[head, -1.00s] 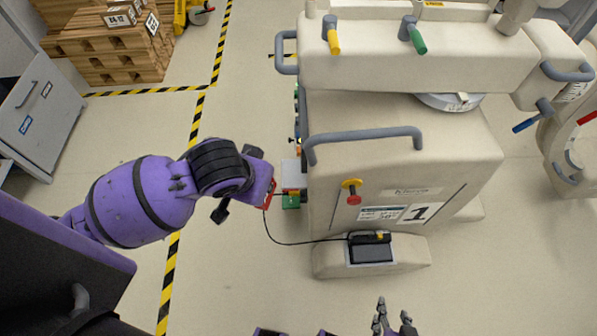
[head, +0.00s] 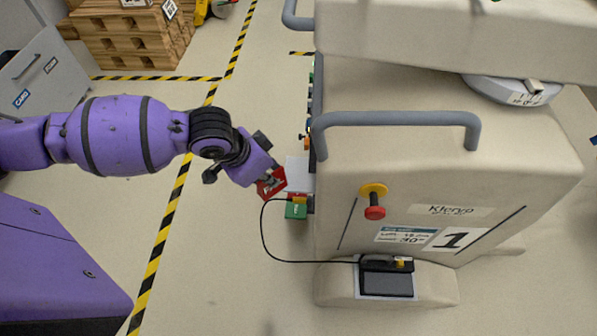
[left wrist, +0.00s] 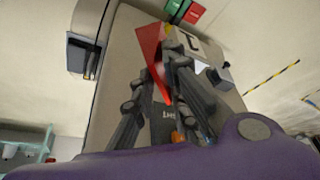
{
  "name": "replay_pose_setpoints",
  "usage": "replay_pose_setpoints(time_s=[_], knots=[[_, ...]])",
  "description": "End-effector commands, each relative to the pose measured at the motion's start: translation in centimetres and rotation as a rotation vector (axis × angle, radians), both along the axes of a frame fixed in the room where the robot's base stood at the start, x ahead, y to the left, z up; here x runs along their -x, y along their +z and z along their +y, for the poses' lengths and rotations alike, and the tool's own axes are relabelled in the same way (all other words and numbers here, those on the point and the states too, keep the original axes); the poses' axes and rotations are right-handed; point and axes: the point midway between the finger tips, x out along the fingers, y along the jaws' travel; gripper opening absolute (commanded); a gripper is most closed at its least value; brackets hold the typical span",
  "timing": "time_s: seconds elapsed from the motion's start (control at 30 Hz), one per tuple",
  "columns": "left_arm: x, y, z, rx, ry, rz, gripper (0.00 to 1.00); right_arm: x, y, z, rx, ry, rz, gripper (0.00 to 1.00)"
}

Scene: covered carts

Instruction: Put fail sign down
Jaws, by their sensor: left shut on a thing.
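The fail sign is a red plate (head: 271,184) at the tip of my left gripper (head: 264,178) in the head view. My left gripper is shut on it, left of the cart's side. In the left wrist view the red sign (left wrist: 148,42) rises between the fingers (left wrist: 165,85), and they hide part of it. A white panel (head: 297,172) and a small green and red holder (head: 296,209) are at the cart's side, just right of and below the sign. My right gripper is not in view.
The large beige covered cart (head: 420,175) marked 1 fills the right, with a grey handle (head: 398,119) on its near side. A black cable (head: 275,249) loops to a small device (head: 386,277). Wooden pallets (head: 130,40) stand at the back left. The floor between is clear.

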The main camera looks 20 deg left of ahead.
Motion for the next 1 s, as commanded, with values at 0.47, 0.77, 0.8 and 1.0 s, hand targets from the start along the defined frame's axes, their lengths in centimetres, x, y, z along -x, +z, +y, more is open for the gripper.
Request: replay_pose_setpoints(time_s=[0.47,0.77,0.8,1.0], knots=[[-5.3,-3.3,-3.4,0.001,0.0,-0.001,0.0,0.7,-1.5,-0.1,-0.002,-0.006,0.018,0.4],[-7.4,-5.3,-4.7,-0.002,0.0,-0.001,0.0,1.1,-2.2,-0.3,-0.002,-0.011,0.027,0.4],[-7.4,-5.3,-4.7,-0.002,0.0,-0.001,0.0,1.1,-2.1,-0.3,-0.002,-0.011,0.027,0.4],[-7.4,-5.2,-4.6,-0.002,0.0,-0.001,0.23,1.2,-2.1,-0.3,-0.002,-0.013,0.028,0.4]])
